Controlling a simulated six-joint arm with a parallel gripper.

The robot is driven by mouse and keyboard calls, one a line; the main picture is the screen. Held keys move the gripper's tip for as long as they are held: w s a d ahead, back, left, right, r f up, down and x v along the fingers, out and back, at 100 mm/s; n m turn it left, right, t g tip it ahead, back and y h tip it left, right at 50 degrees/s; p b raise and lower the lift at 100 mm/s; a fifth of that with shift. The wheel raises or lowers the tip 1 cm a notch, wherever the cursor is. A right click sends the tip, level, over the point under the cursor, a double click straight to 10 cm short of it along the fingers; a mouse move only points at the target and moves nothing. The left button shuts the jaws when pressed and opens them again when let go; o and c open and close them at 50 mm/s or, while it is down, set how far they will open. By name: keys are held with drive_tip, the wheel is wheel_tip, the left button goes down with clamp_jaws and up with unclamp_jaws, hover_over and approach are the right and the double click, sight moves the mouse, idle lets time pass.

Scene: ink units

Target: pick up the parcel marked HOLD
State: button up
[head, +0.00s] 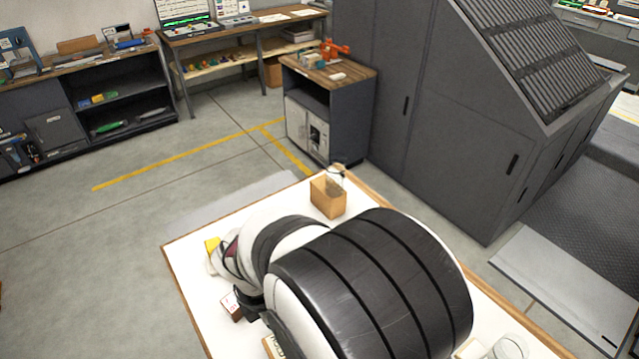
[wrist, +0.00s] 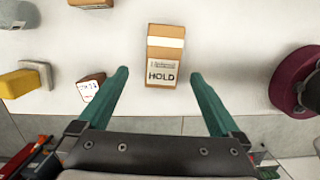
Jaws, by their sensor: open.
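The parcel marked HOLD (wrist: 165,42) is a small brown cardboard box with a pale band and a printed label. It lies on the white table top in the wrist view, label facing the camera. My gripper (wrist: 159,74) is open, with its two green fingers pointing toward the parcel. The label end of the parcel shows between the fingertips, with a gap on each side. I cannot tell the height between fingers and parcel. In the head view my arm hides most of this area; a sliver of a tan box with dark letters (head: 272,347) shows at the bottom.
Left of the parcel are a small brown box with a white label (wrist: 90,87) and a yellow-and-grey block (wrist: 25,79). A maroon round object (wrist: 293,82) stands at the right. An open cardboard box (head: 327,198) and a clear glass (head: 509,347) are also on the table.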

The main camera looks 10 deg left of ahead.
drive_tip(key=f, duration=0.3)
drive_tip(key=d+f, duration=0.1)
drive_tip(key=f, duration=0.5)
drive_tip(key=shift+w+d+f, duration=0.1)
drive_tip(key=shift+d+f, duration=0.05)
drive_tip(key=shift+d, duration=0.05)
drive_tip(key=c, duration=1.5)
